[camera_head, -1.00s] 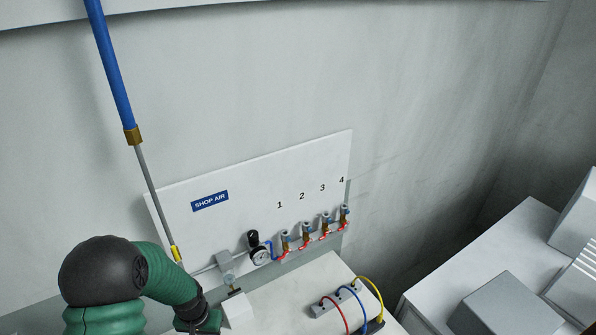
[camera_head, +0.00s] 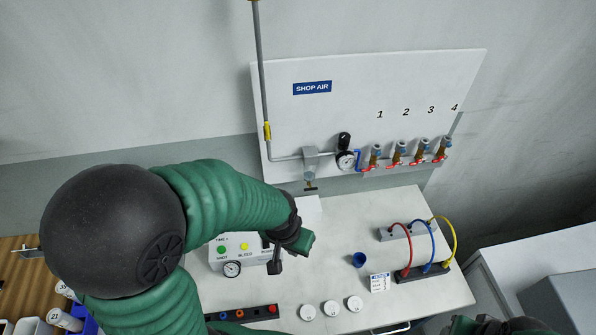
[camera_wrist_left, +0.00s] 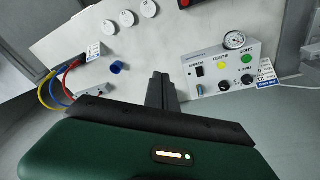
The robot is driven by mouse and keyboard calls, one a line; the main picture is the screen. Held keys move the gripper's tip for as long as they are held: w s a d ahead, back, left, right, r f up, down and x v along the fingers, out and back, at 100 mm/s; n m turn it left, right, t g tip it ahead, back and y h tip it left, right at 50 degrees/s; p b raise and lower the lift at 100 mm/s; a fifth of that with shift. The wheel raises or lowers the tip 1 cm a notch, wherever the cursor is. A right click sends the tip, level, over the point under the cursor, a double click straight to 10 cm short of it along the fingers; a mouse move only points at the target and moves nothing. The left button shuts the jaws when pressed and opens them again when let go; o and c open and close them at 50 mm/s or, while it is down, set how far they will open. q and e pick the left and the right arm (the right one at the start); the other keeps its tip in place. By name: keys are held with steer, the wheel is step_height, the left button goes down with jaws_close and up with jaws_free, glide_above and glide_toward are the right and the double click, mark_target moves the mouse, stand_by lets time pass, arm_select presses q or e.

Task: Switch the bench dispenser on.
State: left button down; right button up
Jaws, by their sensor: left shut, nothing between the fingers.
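The bench dispenser (camera_head: 240,262) is a white box on the bench, partly hidden by my left arm in the head view. Its front has a green SHOT button, a yellow BLEED button and a round gauge. In the left wrist view the dispenser (camera_wrist_left: 222,70) also shows a black POWER switch (camera_wrist_left: 199,71) and black knobs. My left gripper (camera_head: 275,265) is shut and empty, in front of the dispenser's right end. In the left wrist view its fingers (camera_wrist_left: 162,76) are together, to the left of the dispenser and apart from the switch.
The shop air panel (camera_head: 420,85) with several red-handled valves is behind. Some bare bench lies between.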

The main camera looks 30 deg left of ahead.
arm_select(q)
steer(key=w+a+f+n, duration=0.3)
steer(key=a+n, duration=0.1)
steer(key=a, duration=0.2)
steer(key=n+g+y, duration=0.1)
steer(key=n, duration=0.2)
glide_toward(266, 243)
steer(key=f, duration=0.2)
steer(key=w+a+f+b, duration=0.1)
steer(key=f, duration=0.3)
steer(key=shift+w+a+f, duration=0.25)
steer(key=shift+w+f, duration=0.1)
steer(key=shift+w, duration=0.05)
steer(key=shift+d, duration=0.1)
arm_select(e)
steer(key=shift+x, duration=0.75)
steer(key=shift+d, duration=0.2)
